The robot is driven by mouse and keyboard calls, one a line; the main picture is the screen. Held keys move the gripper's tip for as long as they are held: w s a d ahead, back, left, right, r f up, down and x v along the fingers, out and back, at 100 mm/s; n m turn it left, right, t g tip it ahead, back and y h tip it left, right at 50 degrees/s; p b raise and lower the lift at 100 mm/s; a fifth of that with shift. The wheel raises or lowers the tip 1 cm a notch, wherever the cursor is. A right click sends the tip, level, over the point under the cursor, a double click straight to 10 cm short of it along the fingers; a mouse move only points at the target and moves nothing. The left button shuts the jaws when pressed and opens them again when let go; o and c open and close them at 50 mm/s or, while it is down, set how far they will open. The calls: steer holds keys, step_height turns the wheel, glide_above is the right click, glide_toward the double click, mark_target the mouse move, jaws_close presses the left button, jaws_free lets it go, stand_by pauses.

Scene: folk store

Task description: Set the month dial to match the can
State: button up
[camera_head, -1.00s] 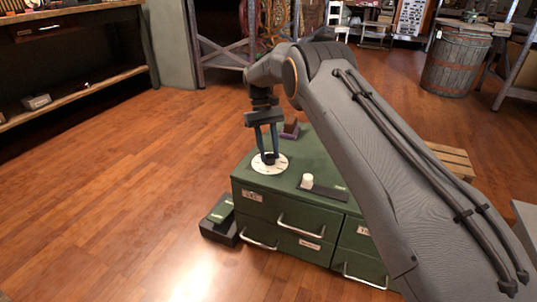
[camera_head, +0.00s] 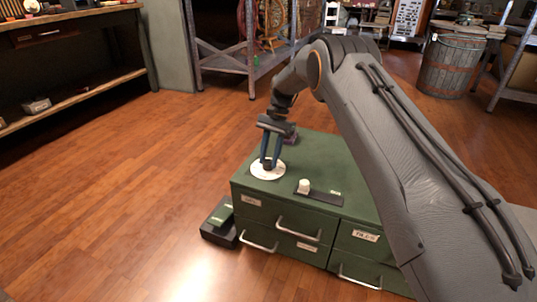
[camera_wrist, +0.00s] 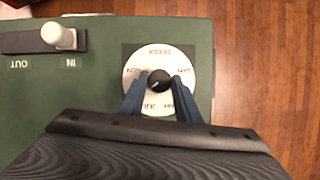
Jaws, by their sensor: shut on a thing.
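The month dial (camera_head: 257,174) is a white disc with dark lettering on top of the green cabinet. In the wrist view the dial (camera_wrist: 159,52) shows several words around its rim, appearing upside down, one seeming to read CHECK. A black round knob (camera_wrist: 159,80) sits at its centre. My gripper (camera_head: 269,163) points down over the dial, its blue fingers shut on the knob from either side. In the wrist view my gripper (camera_wrist: 160,84) covers the lower part of the dial. I cannot make out a can for certain.
The green cabinet (camera_head: 285,212) has drawers with metal handles. A slider (camera_wrist: 25,43) with a white knob (camera_wrist: 65,38) stands beside the dial, the knob at the IN end. A dark box (camera_head: 219,232) lies on the floor at left.

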steer(key=m+p, duration=0.1)
steer(key=m, duration=0.1)
steer(key=m+t+y+p, duration=0.1)
steer(key=m+p, duration=0.3)
steer(key=shift+s+d+r+t+y, duration=0.15)
steer(key=shift+s+t+y, duration=0.15)
steer(key=shift+t+y, duration=0.1)
steer(key=m+t+p, duration=0.1)
steer(key=m+p, duration=0.1)
steer(key=m, duration=0.1)
steer(key=m+t+p, duration=0.1)
steer(key=m+p, duration=0.1)
steer(key=shift+s+m+y, duration=0.1)
steer(key=shift+m+y, duration=0.2)
steer(key=shift+m, duration=0.1)
steer(key=shift+f, duration=0.2)
steer(key=o, duration=1)
steer(key=shift+o, duration=0.2)
steer(key=p+v, duration=0.1)
steer(key=v, duration=0.7)
steer(key=shift+p, duration=0.35)
